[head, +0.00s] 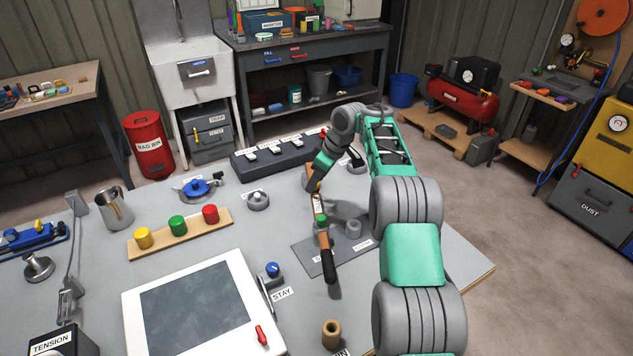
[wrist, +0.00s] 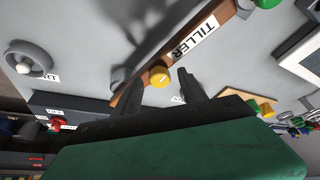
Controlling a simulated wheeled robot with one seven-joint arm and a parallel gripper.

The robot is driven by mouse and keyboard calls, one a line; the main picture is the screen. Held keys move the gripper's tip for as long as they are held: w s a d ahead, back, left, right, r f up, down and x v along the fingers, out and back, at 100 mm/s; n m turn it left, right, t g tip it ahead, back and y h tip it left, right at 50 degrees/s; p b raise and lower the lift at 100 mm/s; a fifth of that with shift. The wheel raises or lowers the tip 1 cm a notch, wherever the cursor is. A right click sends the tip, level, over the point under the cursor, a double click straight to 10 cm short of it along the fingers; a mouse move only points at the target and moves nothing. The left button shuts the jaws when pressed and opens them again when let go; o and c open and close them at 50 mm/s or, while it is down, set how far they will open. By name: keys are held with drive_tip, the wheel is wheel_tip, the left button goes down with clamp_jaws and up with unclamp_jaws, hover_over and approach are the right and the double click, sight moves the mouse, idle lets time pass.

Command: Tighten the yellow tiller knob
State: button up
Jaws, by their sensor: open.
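The tiller (head: 327,258) is a wooden bar with a dark grip, lying over a grey plate on the bench. It carries a green knob (head: 321,219) and a TILLER label (wrist: 193,38). The yellow tiller knob (wrist: 159,74) sits on the wooden bar in the wrist view, beyond the label from the green knob. In the head view my arm hides it. My gripper (wrist: 162,82) is open, with one finger on either side of the yellow knob in the picture. I cannot tell whether the fingers touch it. In the head view my gripper (head: 314,180) is over the tiller's far end.
A wooden board (head: 190,241) holds yellow, green and red knobs at left. A dark switch box (head: 270,158) stands behind the tiller. A white-framed hatch (head: 135,320) and a blue knob (head: 272,269) are in front. Bare bench lies between the board and the tiller.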

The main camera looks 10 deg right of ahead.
drive_tip(key=shift+c, duration=0.4)
clamp_jaws()
